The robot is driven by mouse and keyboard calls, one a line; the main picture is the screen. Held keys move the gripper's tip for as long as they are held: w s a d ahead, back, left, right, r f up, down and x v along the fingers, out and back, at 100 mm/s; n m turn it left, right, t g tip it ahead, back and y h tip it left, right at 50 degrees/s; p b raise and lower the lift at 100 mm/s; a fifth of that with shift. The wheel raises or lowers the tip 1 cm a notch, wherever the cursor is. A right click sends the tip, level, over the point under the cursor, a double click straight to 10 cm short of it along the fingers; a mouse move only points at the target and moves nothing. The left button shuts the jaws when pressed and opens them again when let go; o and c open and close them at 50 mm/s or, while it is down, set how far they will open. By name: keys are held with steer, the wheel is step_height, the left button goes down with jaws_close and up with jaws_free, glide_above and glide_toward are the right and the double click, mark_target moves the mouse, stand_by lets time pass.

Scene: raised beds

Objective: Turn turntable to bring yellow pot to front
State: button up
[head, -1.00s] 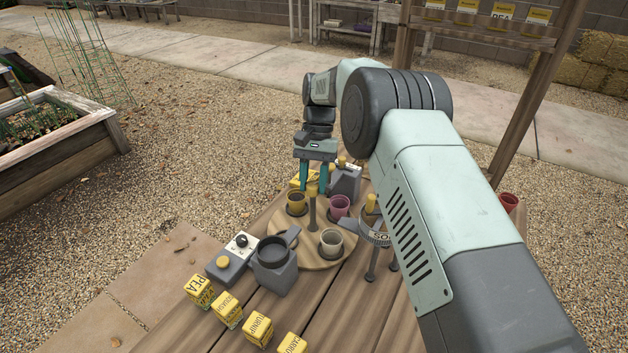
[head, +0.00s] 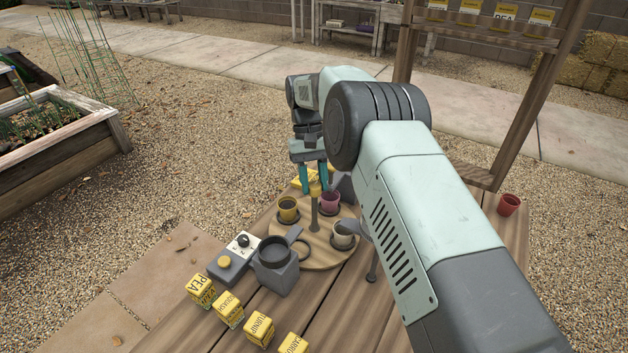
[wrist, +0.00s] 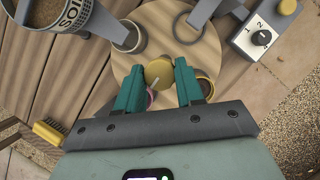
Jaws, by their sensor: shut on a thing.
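The round wooden turntable (head: 322,260) sits on the plank table with a central post (head: 314,212) topped by a yellow knob (wrist: 158,72). My gripper (head: 314,188) points down over the post, its teal fingers shut on the knob from both sides. The yellow pot (head: 288,208) stands at the turntable's left, and shows partly behind a finger in the wrist view (wrist: 204,87). A purple pot (head: 330,203) is at the back right. A beige pot (head: 343,235) is at the front right.
Several yellow seed blocks (head: 229,309) line the front. A SOIL-labelled holder (wrist: 75,18) is beside the beige pot. A red pot (head: 509,204) stands far right.

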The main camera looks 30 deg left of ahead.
steer(key=o, duration=1)
steer(key=shift+o, duration=0.2)
steer(key=shift+r, duration=0.1)
step_height(320, 180, up, 10)
